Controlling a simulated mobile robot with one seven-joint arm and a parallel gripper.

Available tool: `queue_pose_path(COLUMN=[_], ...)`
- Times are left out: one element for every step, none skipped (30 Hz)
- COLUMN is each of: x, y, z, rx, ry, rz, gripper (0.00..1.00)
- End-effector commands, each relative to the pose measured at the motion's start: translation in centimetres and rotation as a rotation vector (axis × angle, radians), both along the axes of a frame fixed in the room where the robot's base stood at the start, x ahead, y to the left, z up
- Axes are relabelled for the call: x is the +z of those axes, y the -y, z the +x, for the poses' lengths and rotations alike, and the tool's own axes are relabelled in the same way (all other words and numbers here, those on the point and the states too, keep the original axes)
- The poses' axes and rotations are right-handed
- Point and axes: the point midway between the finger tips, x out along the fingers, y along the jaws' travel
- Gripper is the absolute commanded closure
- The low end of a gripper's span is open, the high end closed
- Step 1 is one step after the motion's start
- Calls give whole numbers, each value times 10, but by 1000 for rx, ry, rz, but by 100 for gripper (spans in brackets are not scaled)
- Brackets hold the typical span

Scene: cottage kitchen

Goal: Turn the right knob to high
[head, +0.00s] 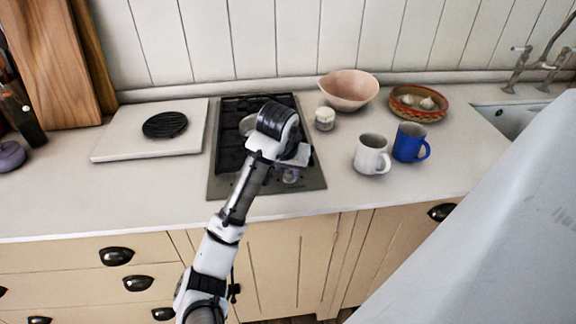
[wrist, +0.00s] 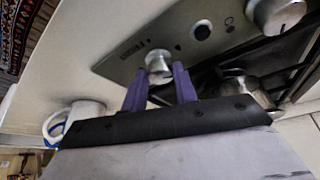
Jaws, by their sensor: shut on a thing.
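The cooktop's steel control strip (wrist: 150,48) runs across the upper part of the wrist view. The right knob (wrist: 158,61), small and silver, sits on it between my two purple fingers. My gripper (wrist: 160,76) is shut on this knob, one finger on each side. The knob's pointer mark is not readable. The left knob (wrist: 275,14) is larger in the wrist view, at the upper right, with a dark line on it. In the head view my gripper (head: 290,174) is at the front right of the cooktop (head: 226,183), and my wrist hides much of the strip.
A metal pot (head: 247,126) stands on the cooktop, partly behind my wrist. A white mug (head: 371,155), a blue mug (head: 410,144), a small jar (head: 324,119) and a pink bowl (head: 348,90) stand to the right. A white board (head: 115,143) with a black trivet (head: 165,125) lies left.

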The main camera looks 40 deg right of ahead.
Motion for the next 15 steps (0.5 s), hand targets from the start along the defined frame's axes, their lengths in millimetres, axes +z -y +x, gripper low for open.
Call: queue_pose_path(x=[1,1,1,1,1,1,1,1,1,1,1,1,1,1,1], y=[0,0,0,0,0,0,0,0,0,0,0,0,0,0,0], z=[0,0,0,0,0,0,0,0,0,0,0,0,0,0,0], rx=[4,5,6,7,7,7,7,6,6,6,6,6,6,6,5], ry=[2,3,2,2,2,2,2,2,2,2,2,2,2,2,3], rz=[-2,-2,-2,-2,-2,-2,-2,-2,-2,-2,-2,-2,-2,-2,-2], gripper=[94,94,94,94,94,94,94,94,94,94,94,94,69,65,60])
